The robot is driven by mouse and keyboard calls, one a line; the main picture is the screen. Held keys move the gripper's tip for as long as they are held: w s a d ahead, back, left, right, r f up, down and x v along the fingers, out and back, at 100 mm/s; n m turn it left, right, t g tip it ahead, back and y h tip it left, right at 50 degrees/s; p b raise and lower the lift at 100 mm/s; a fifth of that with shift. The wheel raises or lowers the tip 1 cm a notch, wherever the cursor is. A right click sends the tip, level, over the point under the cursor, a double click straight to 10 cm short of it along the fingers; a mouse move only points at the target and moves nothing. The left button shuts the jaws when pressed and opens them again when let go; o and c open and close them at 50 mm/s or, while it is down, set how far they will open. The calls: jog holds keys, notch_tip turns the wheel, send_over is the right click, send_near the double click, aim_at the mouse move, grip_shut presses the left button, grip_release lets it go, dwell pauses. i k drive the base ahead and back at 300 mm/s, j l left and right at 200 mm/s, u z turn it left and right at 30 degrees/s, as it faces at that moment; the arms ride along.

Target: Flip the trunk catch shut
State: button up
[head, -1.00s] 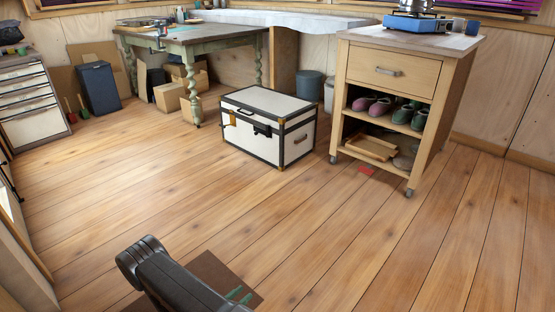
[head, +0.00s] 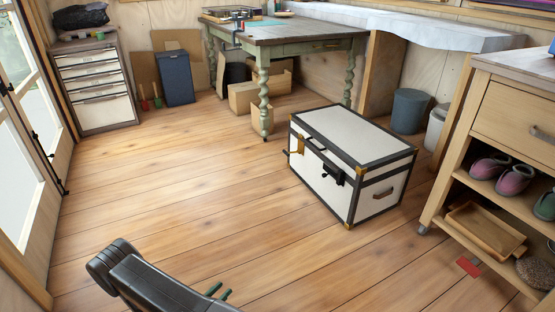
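The trunk (head: 350,165) is a white box with black edges and brass corners, and its lid is down. On its front are a brass-coloured catch (head: 298,144) at the left, with a part sticking outward, and a black catch (head: 333,174) further right. A dark handle (head: 316,144) sits between them. The catches are too small to tell exactly how they stand.
Open wood floor (head: 190,190) lies between my arm and the trunk. A wooden cart (head: 510,110) with shoes stands to the right, a red object (head: 468,266) on the floor beside it. A green-legged table (head: 290,45) stands behind; glazed doors (head: 25,150) are at left.

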aim_at(287, 154)
jog(key=i+j, duration=0.15)
jog(key=i, duration=0.75)
jog(key=i+j, duration=0.15)
jog(key=i, duration=0.75)
jog(key=i+z, duration=0.4)
jog(key=i+j+z, duration=0.15)
jog(key=i+z, duration=0.2)
